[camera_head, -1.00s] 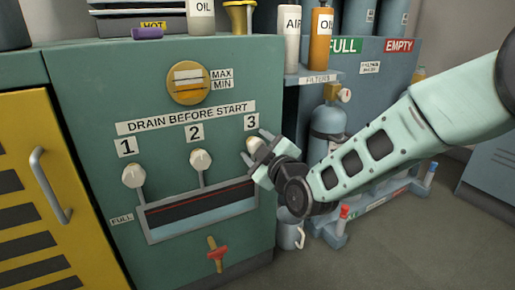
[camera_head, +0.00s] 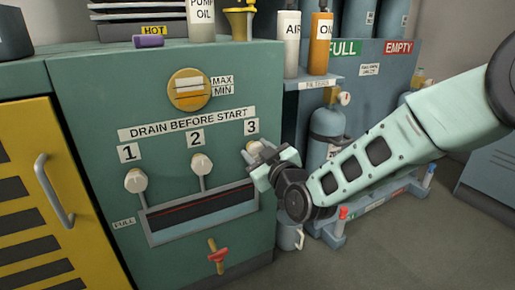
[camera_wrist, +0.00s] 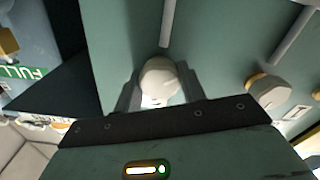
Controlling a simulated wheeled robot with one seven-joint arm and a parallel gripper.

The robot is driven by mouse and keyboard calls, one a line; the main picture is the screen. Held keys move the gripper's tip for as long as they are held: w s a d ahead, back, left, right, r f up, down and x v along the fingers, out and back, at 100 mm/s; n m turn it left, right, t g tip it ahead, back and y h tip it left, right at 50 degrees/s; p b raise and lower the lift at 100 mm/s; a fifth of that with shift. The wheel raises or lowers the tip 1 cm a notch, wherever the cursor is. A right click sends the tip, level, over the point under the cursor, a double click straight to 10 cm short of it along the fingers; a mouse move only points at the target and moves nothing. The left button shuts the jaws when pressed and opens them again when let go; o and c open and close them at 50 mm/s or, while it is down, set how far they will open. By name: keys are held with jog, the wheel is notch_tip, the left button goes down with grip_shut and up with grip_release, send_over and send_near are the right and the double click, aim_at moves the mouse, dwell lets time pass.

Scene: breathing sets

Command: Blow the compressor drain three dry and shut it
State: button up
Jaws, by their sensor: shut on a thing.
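Drain knob three (camera_head: 253,147) is an off-white knob under the label 3 on the green compressor cabinet (camera_head: 90,90). My gripper (camera_head: 262,160) is at it and partly covers it in the head view. In the wrist view the same knob (camera_wrist: 160,80) sits between my two fingers, and my gripper (camera_wrist: 158,98) is shut on it. Knobs one (camera_head: 135,181) and two (camera_head: 201,164) stand free to its left. A drain trough (camera_head: 200,213) with a dark red-edged strip lies below the knobs. Any water at drain three is hidden or too small to tell.
Right of the cabinet are a gas cylinder (camera_head: 328,128), a shelf with AIR (camera_head: 292,42) and orange oil bottles (camera_head: 320,42), and a small metal mug (camera_head: 290,237). Open floor (camera_head: 410,240) lies at the right.

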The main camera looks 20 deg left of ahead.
jog(key=m+p, duration=0.1)
jog(key=m, duration=0.2)
jog(key=shift+m, duration=0.4)
jog(key=m+p, duration=0.1)
jog(key=m, duration=0.2)
jog(key=shift+w+m, duration=0.1)
jog(key=shift+m, duration=0.2)
jog(key=m+p, duration=0.1)
jog(key=m, duration=0.2)
jog(key=shift+d+m, duration=0.1)
jog(key=shift+m, duration=0.3)
jog(key=m+p, duration=0.1)
jog(key=m, duration=0.2)
jog(key=shift+m, duration=0.3)
jog(key=m+p, duration=0.1)
jog(key=m, duration=0.4)
jog(key=shift+f, duration=0.15)
jog(key=m, duration=0.5)
jog(key=shift+m+p, duration=0.35)
jog(key=shift+m, duration=0.05)
jog(key=o, duration=1)
jog(key=shift+c, duration=0.2)
